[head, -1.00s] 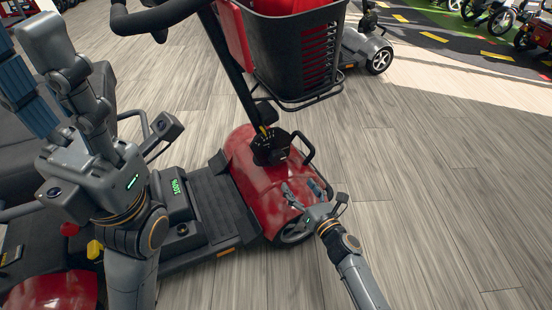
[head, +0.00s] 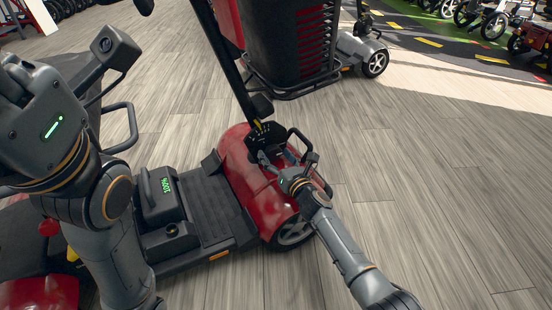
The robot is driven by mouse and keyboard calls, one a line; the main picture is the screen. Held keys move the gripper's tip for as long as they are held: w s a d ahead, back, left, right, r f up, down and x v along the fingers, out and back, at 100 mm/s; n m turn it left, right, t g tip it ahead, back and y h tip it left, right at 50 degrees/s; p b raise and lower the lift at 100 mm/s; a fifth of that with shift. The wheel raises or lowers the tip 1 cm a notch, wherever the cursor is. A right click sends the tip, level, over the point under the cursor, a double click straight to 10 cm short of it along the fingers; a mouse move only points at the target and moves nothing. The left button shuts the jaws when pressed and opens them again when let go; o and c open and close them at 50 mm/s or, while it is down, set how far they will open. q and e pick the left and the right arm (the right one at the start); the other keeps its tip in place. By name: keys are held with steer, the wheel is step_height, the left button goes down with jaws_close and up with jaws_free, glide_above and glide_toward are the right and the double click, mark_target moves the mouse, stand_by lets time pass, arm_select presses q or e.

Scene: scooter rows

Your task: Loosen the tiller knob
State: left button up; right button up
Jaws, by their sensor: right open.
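The red scooter's black tiller post (head: 226,60) rises from a black joint bracket (head: 262,132) on the red front cover (head: 240,172). I cannot make out the tiller knob clearly; my gripper may partly hide it at this bracket. My right gripper (head: 274,160) is open, with its fingers close against the lower right side of the bracket. Whether they touch it I cannot tell. My left gripper's body (head: 45,125) is large at the left edge, above the scooter's rear. Its fingertips are out of frame.
A black loop bar (head: 303,140) stands beside my right gripper. The flat footboard (head: 212,208) lies to the left. Another grey scooter (head: 365,50) is behind. The floor at right is clear.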

steer(key=shift+c, duration=0.4)
steer(key=c, duration=1.1)
